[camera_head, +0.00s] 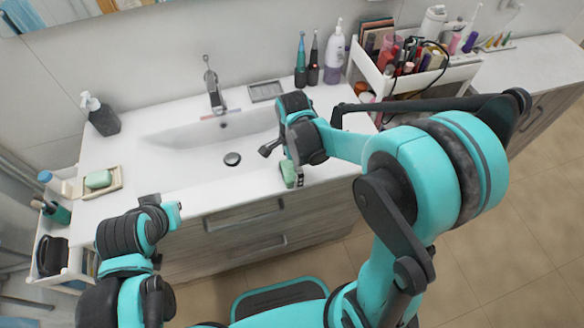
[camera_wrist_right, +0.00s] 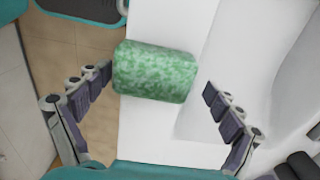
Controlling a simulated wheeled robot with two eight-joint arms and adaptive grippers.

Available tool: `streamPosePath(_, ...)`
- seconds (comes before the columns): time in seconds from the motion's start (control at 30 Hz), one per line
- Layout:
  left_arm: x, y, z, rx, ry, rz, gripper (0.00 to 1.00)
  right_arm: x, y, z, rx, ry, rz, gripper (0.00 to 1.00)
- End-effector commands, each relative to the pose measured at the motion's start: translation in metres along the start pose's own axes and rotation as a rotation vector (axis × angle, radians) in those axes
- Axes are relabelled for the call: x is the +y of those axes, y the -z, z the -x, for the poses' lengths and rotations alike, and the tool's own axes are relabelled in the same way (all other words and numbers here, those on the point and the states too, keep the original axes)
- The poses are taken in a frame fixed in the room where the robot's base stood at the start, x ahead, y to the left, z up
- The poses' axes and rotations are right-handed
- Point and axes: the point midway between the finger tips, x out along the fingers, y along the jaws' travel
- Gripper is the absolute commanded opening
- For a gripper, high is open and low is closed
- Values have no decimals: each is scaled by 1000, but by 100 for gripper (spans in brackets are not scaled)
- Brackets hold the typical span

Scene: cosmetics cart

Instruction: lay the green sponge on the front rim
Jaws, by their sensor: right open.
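The green sponge (camera_head: 288,173) is at the front rim (camera_head: 215,190) of the white sink, right of centre, below my right gripper (camera_head: 278,158). In the right wrist view the mottled green sponge (camera_wrist_right: 155,71) lies between the spread fingers of the right gripper (camera_wrist_right: 158,82), with a gap on both sides. Its left end reaches just past the rim's edge (camera_wrist_right: 150,125) in that view. I cannot tell whether it rests flat. My left gripper (camera_head: 172,212) is near the front left of the counter; its fingers are too unclear to read.
A green soap bar (camera_head: 98,179) sits in a dish at the left. A dark soap dispenser (camera_head: 101,117) stands at the back left. The faucet (camera_head: 213,85), bottles (camera_head: 334,55) and a full cosmetics tray (camera_head: 440,77) are behind. The basin (camera_head: 190,160) is empty.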

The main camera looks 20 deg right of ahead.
Motion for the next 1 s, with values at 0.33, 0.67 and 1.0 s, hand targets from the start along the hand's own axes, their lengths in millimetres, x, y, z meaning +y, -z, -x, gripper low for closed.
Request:
streamPosePath(0.33, 0, 16, 22, 0, 0, 0, 0, 0, 0, 76, 0, 0, 0, 93)
streamPosePath(0.67, 0, 22, 31, 0, 0, 0, 0, 1, 0, 118, 0, 3, 8, 93)
streamPosePath(1.0, 0, 22, 31, 0, 0, 0, 0, 52, 22, 149, 77, 255, 635, 93)
